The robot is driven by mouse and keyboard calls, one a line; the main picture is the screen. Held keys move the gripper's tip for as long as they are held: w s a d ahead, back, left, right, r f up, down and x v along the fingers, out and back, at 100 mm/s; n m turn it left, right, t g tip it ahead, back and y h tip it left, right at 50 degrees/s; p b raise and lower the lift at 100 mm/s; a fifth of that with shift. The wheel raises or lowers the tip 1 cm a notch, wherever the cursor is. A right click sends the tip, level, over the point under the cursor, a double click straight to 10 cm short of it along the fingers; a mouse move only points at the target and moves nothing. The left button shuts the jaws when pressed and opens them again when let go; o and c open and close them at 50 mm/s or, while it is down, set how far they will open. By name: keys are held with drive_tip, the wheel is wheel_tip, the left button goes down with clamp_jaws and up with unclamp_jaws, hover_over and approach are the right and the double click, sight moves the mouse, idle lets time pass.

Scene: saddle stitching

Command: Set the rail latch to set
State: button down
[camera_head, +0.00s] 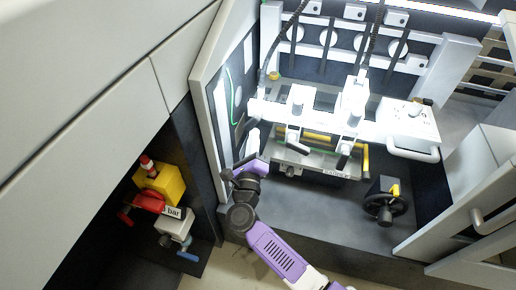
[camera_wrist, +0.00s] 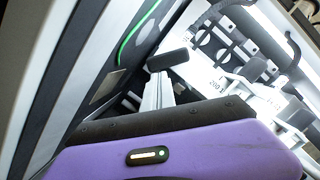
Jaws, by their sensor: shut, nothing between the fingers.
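My gripper (camera_head: 230,175), on the purple arm, is at the left side of the machine opening, low in front of the white rail (camera_head: 262,110). It is shut and empty. I cannot tell for certain whether this lever is the rail latch, and no set marking is readable. Two stitching heads on the rail carry black-ended handles, the left handle (camera_head: 293,138) and the right handle (camera_head: 344,154). My fingertips are hard to make out in the wrist view.
A white panel frame (camera_head: 207,120) stands close left of my gripper. A black handwheel (camera_head: 385,204) is at the lower right, and a white box with a handle (camera_head: 408,125) is at the rail's right end. Red and yellow valve parts (camera_head: 158,183) sit in the left recess.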

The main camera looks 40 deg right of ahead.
drive_tip(key=m+b, duration=0.2)
drive_tip(key=w+a+m+h+b, duration=0.1)
drive_tip(key=m+b, duration=0.2)
drive_tip(key=w+m+b, duration=0.1)
drive_tip(key=m+b, duration=0.1)
drive_tip(key=b, duration=0.1)
drive_tip(key=shift+a+r+g+h, duration=0.25)
drive_tip(key=shift+g+h, duration=0.15)
drive_tip(key=shift+r, duration=0.1)
drive_tip(key=s+a+f+b, duration=0.2)
drive_tip(key=s+a+f, duration=0.4)
drive_tip(key=s, duration=0.1)
drive_tip(key=shift+s+a, duration=0.25)
drive_tip(key=shift+a, duration=0.05)
